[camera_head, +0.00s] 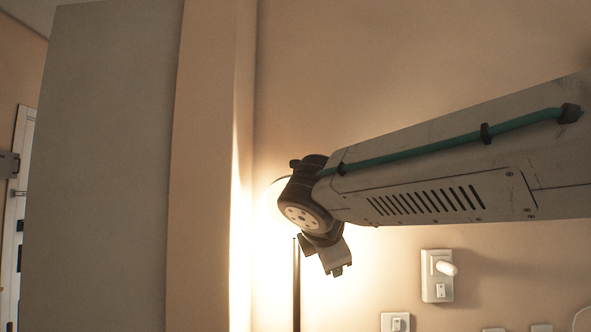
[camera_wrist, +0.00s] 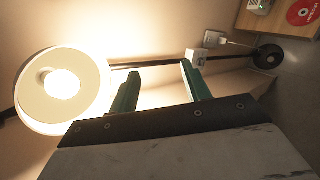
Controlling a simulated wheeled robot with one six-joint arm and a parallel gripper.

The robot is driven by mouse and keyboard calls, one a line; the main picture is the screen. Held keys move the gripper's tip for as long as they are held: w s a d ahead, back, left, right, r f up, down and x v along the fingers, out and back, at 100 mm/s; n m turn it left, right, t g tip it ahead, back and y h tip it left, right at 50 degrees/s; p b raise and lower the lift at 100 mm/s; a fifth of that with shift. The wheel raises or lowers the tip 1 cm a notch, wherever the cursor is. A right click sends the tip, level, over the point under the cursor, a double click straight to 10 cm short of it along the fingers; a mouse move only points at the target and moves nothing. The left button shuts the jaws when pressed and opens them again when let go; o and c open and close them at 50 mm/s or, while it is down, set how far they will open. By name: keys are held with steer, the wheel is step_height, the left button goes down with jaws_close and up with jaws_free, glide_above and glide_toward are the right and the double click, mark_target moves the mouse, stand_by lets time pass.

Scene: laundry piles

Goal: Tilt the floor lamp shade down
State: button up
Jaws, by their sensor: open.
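The floor lamp has a round, lit shade. In the wrist view the shade (camera_wrist: 36,108) is at the left, its open side and glowing bulb (camera_wrist: 62,84) facing the camera. The dark pole (camera_wrist: 150,63) runs right to a round black base (camera_wrist: 268,56). In the head view the shade (camera_head: 273,203) is mostly hidden behind my arm's wrist, and the thin pole (camera_head: 296,285) drops below it. My gripper (camera_wrist: 158,80) is open, with two green fingers apart and nothing between them. The fingers are to the right of the shade in the wrist view, near the pole; contact cannot be told.
A grey panel (camera_head: 105,160) and wall corner stand at the left of the head view. A wall switch plate with a white plug (camera_head: 437,276) is at lower right, with more outlets below. A wooden surface (camera_wrist: 275,20) with a red disc is at the wrist view's top right.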

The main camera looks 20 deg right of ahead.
mark_target(295, 165)
steer(key=w+a+r+n+t, duration=0.1)
steer(key=w+r+n+t, duration=0.1)
steer(key=r+n, duration=0.2)
steer(key=w+a+r+n+t, duration=0.2)
steer(key=r+n, duration=0.3)
steer(key=r, duration=0.3)
steer(key=w+a+r+n+t, duration=0.1)
steer(key=w+r+n+t, duration=0.1)
steer(key=r, duration=0.4)
steer(key=shift+w+a+r+n+t, duration=0.2)
steer(key=shift+n+t, duration=0.05)
steer(key=shift+n, duration=0.4)
steer(key=shift+w+a+r+n+t, duration=0.15)
steer(key=shift+w+r+n+t, duration=0.1)
steer(key=shift+n, duration=0.4)
steer(key=shift+a+n, duration=0.1)
steer(key=shift+n, duration=0.5)
steer(key=shift+w+n, duration=0.1)
steer(key=shift+n, duration=0.2)
steer(key=shift+w, duration=0.3)
steer(key=x, duration=0.7)
steer(key=shift+r, duration=0.1)
steer(key=shift+c, duration=0.3)
jaws_close()
